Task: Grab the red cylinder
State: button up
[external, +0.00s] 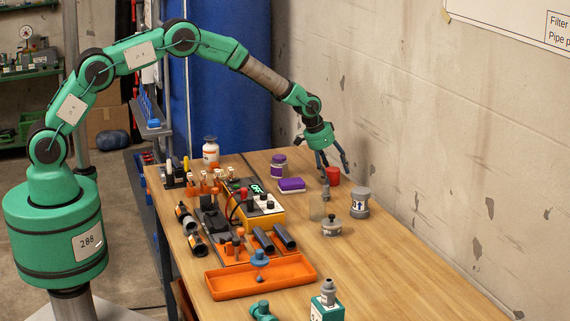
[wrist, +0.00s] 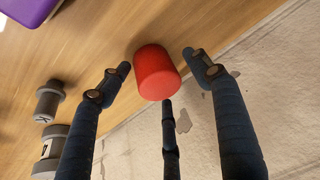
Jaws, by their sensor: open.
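The red cylinder (external: 333,176) stands on the wooden table near the wall. In the wrist view the red cylinder (wrist: 156,72) lies between the spread fingers, with no finger seen closed on it. My gripper (external: 325,178) is open and points down at the table, right by the cylinder. In the wrist view my gripper (wrist: 160,75) shows two dark fingers at the sides and a third below the cylinder. Whether any finger touches it I cannot tell.
A grey jar (external: 360,203), a small grey-lidded pot (external: 331,228) and a purple block (external: 291,184) are near the cylinder. An orange tray (external: 232,291) lies in front. The wall (external: 420,150) is close behind.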

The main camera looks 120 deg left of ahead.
aim_at(333, 168)
jog(key=c, duration=1.5)
jog(key=shift+r, duration=0.1)
grip_shut()
jog(key=shift+r, duration=0.1)
jog(key=shift+r+p, duration=1.15)
jog(key=shift+r, duration=3.8)
